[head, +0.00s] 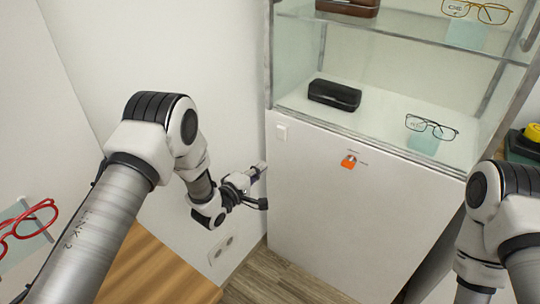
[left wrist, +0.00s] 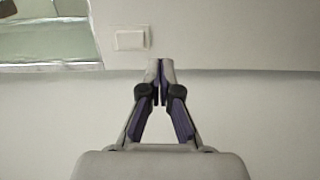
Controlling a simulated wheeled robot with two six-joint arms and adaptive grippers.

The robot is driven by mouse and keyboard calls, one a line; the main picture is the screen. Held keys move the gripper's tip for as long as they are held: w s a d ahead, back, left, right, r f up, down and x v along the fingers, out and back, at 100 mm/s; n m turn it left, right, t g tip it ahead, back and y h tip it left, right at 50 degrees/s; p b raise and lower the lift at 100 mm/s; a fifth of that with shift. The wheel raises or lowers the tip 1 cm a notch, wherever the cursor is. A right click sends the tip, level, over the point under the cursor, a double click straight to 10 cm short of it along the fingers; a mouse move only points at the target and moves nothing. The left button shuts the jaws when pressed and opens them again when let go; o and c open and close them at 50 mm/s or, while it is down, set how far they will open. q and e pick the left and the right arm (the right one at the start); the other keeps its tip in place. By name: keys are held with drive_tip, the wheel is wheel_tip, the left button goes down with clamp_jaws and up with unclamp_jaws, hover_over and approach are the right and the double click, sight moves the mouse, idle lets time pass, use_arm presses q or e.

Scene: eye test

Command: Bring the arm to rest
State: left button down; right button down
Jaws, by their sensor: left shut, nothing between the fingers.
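My left arm reaches in from the left in the head view. Its gripper (head: 258,172) is in front of the white wall, close to the left edge of the display cabinet. In the left wrist view the same gripper (left wrist: 159,72) has its fingertips together with nothing between them. I cannot tell whether the fingertips touch the surface ahead. My right arm shows at the right edge of the head view, but its gripper is out of the picture.
A display cabinet (head: 330,215) has glass shelves with a black case (head: 334,95), a brown case (head: 347,7) and glasses (head: 431,127). An orange padlock (head: 349,162) hangs on its front. Red glasses (head: 28,218) are at left, above a wooden surface (head: 160,268). Floor (head: 275,280) shows clear below.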

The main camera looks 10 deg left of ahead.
use_arm(q)
drive_tip(key=shift+v, duration=1.55)
